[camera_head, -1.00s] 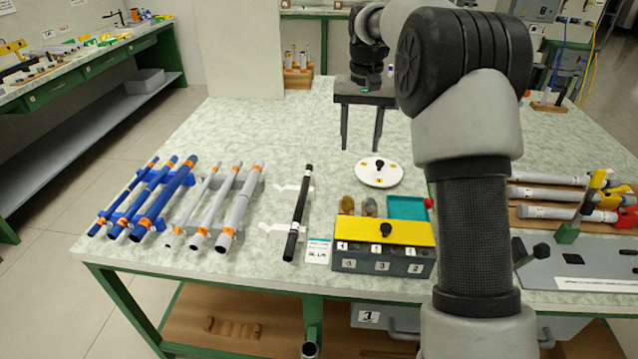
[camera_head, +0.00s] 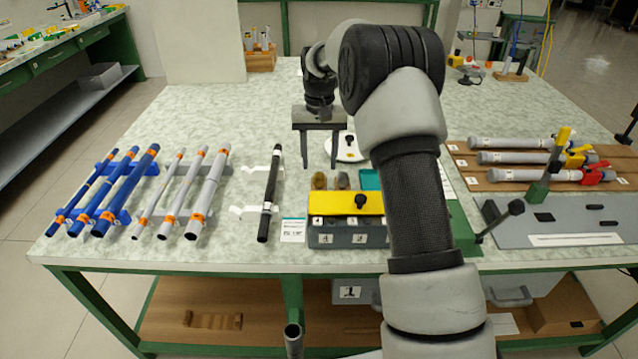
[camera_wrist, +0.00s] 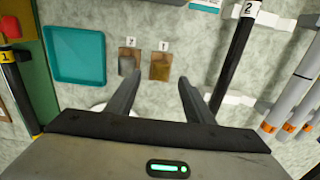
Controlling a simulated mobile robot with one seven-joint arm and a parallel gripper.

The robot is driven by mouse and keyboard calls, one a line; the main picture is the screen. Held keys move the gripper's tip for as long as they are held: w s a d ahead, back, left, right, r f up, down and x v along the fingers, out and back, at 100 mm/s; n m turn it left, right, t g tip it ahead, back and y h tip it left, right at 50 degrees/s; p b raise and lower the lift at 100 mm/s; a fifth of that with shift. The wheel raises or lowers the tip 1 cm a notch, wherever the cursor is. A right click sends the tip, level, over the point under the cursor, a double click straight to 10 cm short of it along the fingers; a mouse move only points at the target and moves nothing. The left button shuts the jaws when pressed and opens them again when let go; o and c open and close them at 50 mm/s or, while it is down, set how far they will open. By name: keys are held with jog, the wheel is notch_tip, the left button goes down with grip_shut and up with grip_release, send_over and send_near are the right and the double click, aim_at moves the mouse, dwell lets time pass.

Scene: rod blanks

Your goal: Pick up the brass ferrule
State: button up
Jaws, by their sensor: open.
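A small brass-coloured piece, which looks like the brass ferrule (camera_head: 319,181), stands behind the yellow-topped box. It also shows in the wrist view (camera_wrist: 160,66) beside a numbered tag. A similar greyer piece (camera_head: 342,181) stands next to it, and also shows in the wrist view (camera_wrist: 127,63). My gripper (camera_head: 319,161) points down above the table, behind the two pieces in the head view. In the wrist view my gripper (camera_wrist: 158,84) has its fingers wide apart with nothing between them. The brass-coloured piece appears just beyond the fingertips; the height gap cannot be told.
A teal tray (camera_wrist: 75,54) lies beside the greyer piece. A black rod (camera_head: 270,190) rests on white supports to the left. The yellow-and-grey box (camera_head: 346,203) stands in front, and a white disc (camera_head: 347,157) lies partly behind my gripper. Grey and blue rods lie further left.

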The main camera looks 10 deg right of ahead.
aim_at(319, 176)
notch_tip(319, 176, down, 5)
jog(key=shift+s+f+b, duration=0.1)
jog(key=shift+s+b, duration=0.05)
jog(key=shift+b, duration=0.75)
jog(key=shift+a, duration=0.1)
jog(key=c, duration=0.9)
